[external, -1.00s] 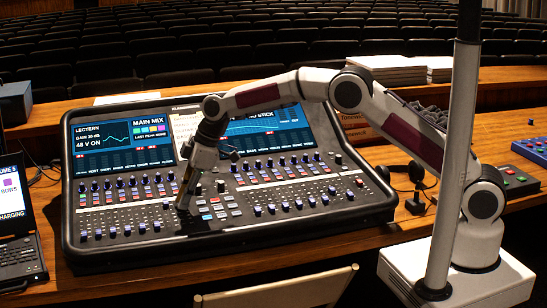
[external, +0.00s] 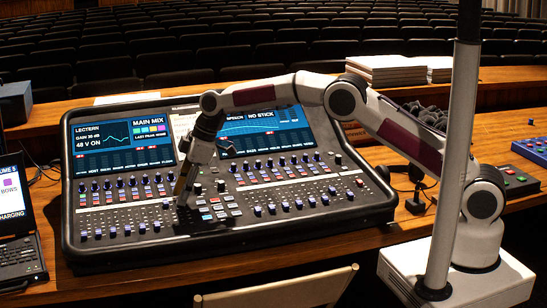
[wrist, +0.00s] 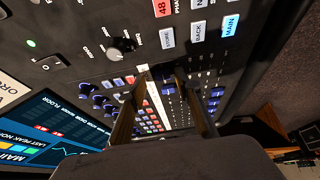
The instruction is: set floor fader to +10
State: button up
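The mixing desk (external: 300,222) has rows of blue-capped faders below two screens. My gripper (external: 184,204) points down at the fader rows left of the desk's middle, next to the block of small buttons. In the wrist view, my gripper (wrist: 160,75) has its two fingers apart, low over the desk. A blue fader cap (wrist: 168,88) shows between the fingers, nearer the right one. I cannot tell whether either finger touches it. A screen (wrist: 50,128) in the wrist view carries small channel labels, one seeming to read FLOOR. I cannot tell which fader is the floor one.
More blue fader caps (wrist: 214,92) lie close beside the right finger. A laptop (external: 22,240) stands left of the desk, and a chair back (external: 280,292) is in front.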

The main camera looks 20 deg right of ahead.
jog(key=shift+r, duration=0.15)
jog(key=shift+v, duration=1.25)
jog(key=shift+s+d+r, duration=0.1)
jog(key=shift+d, duration=0.25)
jog(key=shift+s+d, duration=0.45)
jog(key=shift+d, duration=1.4)
jog(key=shift+s+d, duration=0.5)
jog(key=shift+d, duration=1.35)
jog(key=shift+s+d, duration=0.45)
jog(key=shift+d, duration=1.45)
